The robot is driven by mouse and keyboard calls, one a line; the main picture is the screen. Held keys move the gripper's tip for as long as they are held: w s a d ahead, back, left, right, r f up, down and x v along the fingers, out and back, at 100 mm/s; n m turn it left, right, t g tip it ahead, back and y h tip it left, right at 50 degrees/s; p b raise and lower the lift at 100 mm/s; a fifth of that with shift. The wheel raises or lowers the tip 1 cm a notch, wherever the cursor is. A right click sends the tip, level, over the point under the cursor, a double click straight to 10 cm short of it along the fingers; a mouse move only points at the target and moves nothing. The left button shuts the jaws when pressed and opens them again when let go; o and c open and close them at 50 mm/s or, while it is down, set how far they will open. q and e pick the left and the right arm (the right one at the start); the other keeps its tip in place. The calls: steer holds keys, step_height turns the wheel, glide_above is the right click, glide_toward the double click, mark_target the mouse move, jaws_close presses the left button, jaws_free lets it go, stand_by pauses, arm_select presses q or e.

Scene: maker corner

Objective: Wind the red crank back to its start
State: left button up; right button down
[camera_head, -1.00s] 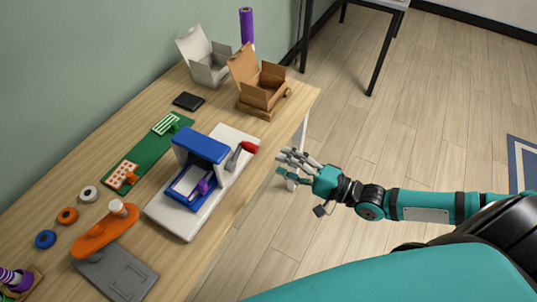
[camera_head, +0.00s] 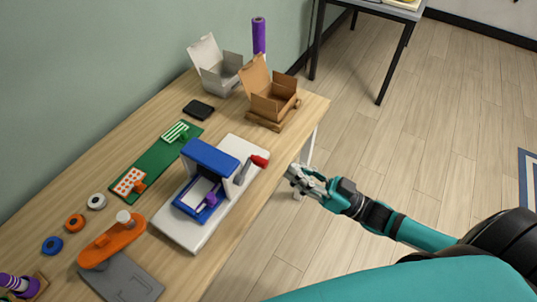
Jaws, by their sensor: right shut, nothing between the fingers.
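The red crank (camera_head: 259,161) is a red grip on a grey lever at the right side of a blue frame (camera_head: 210,157). The frame stands on a white base plate (camera_head: 187,238) on the wooden table, with a purple part (camera_head: 210,200) inside it. My right gripper (camera_head: 293,174) is shut and empty. It is just right of the red grip, past the table's front edge, and looks apart from it. My left gripper is not in view.
An open brown box (camera_head: 272,107) and an open grey box (camera_head: 222,77) stand at the table's far end. A green board (camera_head: 157,161) lies behind the frame. An orange piece (camera_head: 110,243) and a grey plate (camera_head: 122,279) lie at the near left.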

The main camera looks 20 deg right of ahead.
steer(key=n, duration=0.4)
steer(key=r+n+g+y+p, duration=0.1)
steer(key=r+n+p, duration=0.1)
steer(key=n+p, duration=0.25)
glide_above(267, 163)
steer(key=s+a, duration=0.2)
steer(key=s, duration=0.1)
steer(key=f, duration=0.2)
steer(key=w+f+b, duration=0.1)
steer(key=shift+d+n, duration=0.25)
steer(key=shift+d, duration=0.15)
steer(key=shift+w+d+f, duration=0.15)
steer(key=shift+d+f, duration=0.15)
steer(key=shift+f, duration=0.2)
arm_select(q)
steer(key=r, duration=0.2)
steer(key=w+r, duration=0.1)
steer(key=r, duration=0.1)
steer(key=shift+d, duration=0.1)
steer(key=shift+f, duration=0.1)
arm_select(e)
steer(key=shift+f, duration=0.1)
